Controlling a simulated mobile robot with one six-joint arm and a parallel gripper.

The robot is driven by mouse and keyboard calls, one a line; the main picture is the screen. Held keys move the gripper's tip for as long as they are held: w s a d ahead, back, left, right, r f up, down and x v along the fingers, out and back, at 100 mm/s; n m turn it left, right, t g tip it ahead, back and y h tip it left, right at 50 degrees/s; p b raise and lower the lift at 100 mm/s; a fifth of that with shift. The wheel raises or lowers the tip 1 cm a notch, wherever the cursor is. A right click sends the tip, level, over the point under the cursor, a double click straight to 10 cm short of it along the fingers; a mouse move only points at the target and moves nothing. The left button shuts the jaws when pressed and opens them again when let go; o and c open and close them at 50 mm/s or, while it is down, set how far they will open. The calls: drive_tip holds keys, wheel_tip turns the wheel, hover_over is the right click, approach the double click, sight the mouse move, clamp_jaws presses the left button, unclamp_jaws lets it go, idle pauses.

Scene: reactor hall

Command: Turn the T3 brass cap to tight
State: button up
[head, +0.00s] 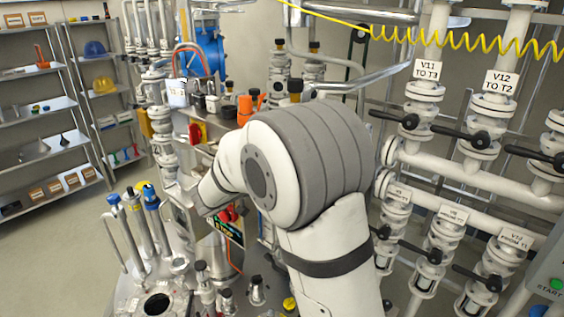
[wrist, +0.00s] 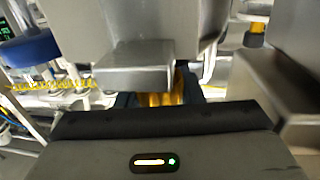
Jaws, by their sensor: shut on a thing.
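In the wrist view, my gripper (wrist: 163,100) is shut on a brass-yellow part, which I take to be the brass cap (wrist: 168,92). Only a strip of the cap shows, between the dark jaws and behind a grey metal block (wrist: 135,70). How far it is turned cannot be seen, and no T3 label is readable on it. In the head view my bent arm covers the middle, and neither the jaws nor the held cap can be made out.
White valve pipes with black handles stand at right; one label (head: 427,70) reads "V11 TO T3". Blue-topped tubes (head: 152,200) and metal fittings crowd the lower left. A yellow coiled hose (head: 460,45) hangs above. Shelves (head: 35,105) stand far left, with open floor before them.

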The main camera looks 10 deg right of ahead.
drive_tip(key=shift+r, duration=0.15)
drive_tip(key=o, duration=1)
drive_tip(key=shift+c, duration=0.2)
